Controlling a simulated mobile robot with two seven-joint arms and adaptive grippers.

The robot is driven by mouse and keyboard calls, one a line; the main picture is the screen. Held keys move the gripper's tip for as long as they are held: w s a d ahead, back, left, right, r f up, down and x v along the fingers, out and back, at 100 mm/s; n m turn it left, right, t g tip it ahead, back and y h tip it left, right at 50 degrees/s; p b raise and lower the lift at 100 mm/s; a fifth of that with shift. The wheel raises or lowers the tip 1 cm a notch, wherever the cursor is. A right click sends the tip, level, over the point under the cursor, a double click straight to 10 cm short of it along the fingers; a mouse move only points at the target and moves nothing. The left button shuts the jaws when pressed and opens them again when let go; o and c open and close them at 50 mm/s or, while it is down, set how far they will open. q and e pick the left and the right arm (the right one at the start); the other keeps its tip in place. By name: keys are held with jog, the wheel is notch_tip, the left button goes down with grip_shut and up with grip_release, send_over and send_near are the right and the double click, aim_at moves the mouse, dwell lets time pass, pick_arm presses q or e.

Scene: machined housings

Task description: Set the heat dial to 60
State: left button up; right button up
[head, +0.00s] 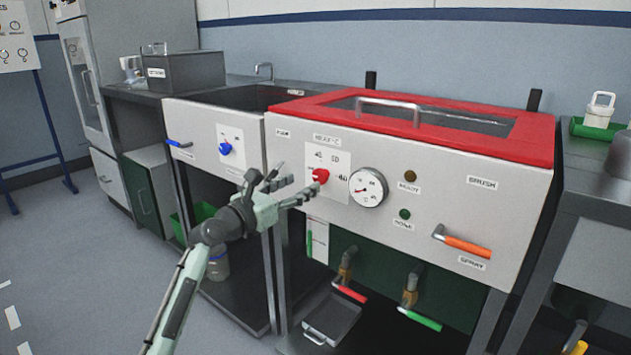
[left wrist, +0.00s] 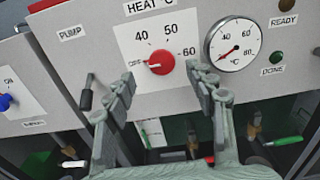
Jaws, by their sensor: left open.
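The red heat dial (head: 320,175) sits on a white plate on the front panel of the red-lidded washer, below the label HEAT C. In the left wrist view the dial (left wrist: 160,62) is ringed by the marks OFF, 40, 50 and 60, and its pale pointer line points left toward OFF. My left gripper (head: 293,190) is open in front of the panel, just left of and below the dial. In the left wrist view its fingers (left wrist: 163,85) are spread to either side of the dial, apart from it and empty. My right gripper is not in view.
A round gauge (head: 368,187) is right of the dial. Blue knob (head: 225,149) and blue lever (head: 180,144) are on the sink unit at left. Orange SPRAY lever (head: 467,245) sticks out at right. Red (head: 350,293) and green (head: 420,319) valve handles are below.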

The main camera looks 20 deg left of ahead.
aim_at(318, 176)
pick_arm(q)
jog(key=x, duration=0.5)
jog(key=shift+w+d+f+b, duration=0.1)
jog(key=shift+w+b, duration=0.1)
jog(key=shift+b, duration=0.1)
jog(key=shift+w+d, duration=0.25)
jog(key=shift+w, duration=0.25)
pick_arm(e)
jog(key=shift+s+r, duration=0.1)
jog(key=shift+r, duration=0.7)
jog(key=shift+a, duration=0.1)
